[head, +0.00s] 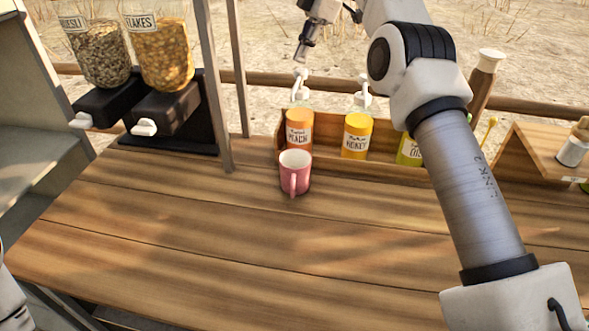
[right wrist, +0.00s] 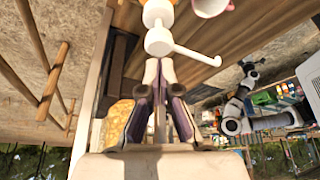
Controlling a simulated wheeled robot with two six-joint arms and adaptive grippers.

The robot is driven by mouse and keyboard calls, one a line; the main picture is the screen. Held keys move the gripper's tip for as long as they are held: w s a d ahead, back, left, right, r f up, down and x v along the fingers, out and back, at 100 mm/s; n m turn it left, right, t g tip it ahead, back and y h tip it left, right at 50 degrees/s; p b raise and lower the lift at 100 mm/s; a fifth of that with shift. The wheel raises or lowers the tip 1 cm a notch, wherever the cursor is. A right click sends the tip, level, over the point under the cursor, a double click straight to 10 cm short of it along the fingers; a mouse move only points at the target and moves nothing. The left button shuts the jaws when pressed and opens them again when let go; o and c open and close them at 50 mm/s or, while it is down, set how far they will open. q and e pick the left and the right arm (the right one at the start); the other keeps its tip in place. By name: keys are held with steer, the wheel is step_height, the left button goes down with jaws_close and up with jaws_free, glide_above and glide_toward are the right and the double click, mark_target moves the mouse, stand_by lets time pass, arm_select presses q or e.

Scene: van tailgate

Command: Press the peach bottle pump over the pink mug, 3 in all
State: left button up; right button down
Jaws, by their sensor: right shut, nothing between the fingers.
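The peach bottle (head: 299,130) with its white pump (head: 300,82) stands upright in the wooden rack. The pink mug (head: 295,172) stands upright in front of it, empty as far as I see, handle toward me. My right gripper (head: 301,54) is shut and empty, pointing down just above the pump head. In the right wrist view its fingertips (right wrist: 158,64) are close to the white pump head (right wrist: 159,42); whether they touch is unclear. The nozzle points toward the mug (right wrist: 212,6). A distant, small gripper, seemingly my left (right wrist: 248,70), shows in the right wrist view; its jaws are unclear.
The honey bottle (head: 357,136) and a yellow-green bottle (head: 410,150) stand to the right in the rack (head: 330,158). Cereal dispensers (head: 160,60) and a metal post (head: 216,90) are at left. A wooden stand (head: 535,150) is at right. The front counter (head: 220,240) is clear.

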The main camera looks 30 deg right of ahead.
stand_by(0.5)
step_height(320, 180, up, 6)
steer(key=p, duration=0.6)
